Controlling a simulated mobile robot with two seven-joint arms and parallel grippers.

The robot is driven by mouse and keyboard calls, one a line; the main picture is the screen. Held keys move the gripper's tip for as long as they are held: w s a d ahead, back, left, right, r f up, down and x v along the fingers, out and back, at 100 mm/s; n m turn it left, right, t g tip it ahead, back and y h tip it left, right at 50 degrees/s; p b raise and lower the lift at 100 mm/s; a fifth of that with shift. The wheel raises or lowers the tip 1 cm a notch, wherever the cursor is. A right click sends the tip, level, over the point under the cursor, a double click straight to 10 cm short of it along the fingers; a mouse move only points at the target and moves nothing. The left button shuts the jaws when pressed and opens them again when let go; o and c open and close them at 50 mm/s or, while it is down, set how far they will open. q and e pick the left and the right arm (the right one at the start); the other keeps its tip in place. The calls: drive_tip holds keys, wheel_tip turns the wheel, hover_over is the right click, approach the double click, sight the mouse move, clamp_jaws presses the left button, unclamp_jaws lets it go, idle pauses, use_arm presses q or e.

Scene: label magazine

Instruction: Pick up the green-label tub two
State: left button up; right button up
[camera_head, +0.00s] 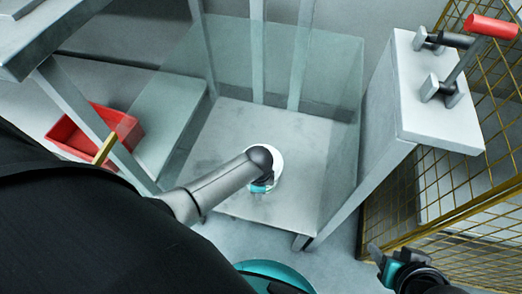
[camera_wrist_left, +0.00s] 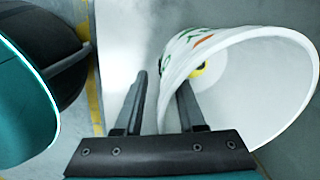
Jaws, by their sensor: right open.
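A white tub (camera_head: 276,166) stands on the low grey plate in the head view, mostly hidden by my left arm. In the left wrist view the tub (camera_wrist_left: 262,88) shows its open mouth, with green and orange marks on its outer wall and a yellow spot inside. My left gripper (camera_wrist_left: 162,92) is open at the tub's rim, one finger outside the wall and the other inside. I cannot tell whether either finger touches the wall. My right gripper (camera_head: 385,258) is open and empty at the lower right, away from the tub.
Clear panels and upright posts enclose the low plate (camera_head: 300,135). A white stand (camera_head: 425,100) with clamps and a red-handled lever (camera_head: 490,27) stands at right, beside yellow mesh fencing (camera_head: 390,185). A red bin (camera_head: 75,140) is at left.

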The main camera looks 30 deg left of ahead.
use_arm(q)
clamp_jaws()
idle(0.6)
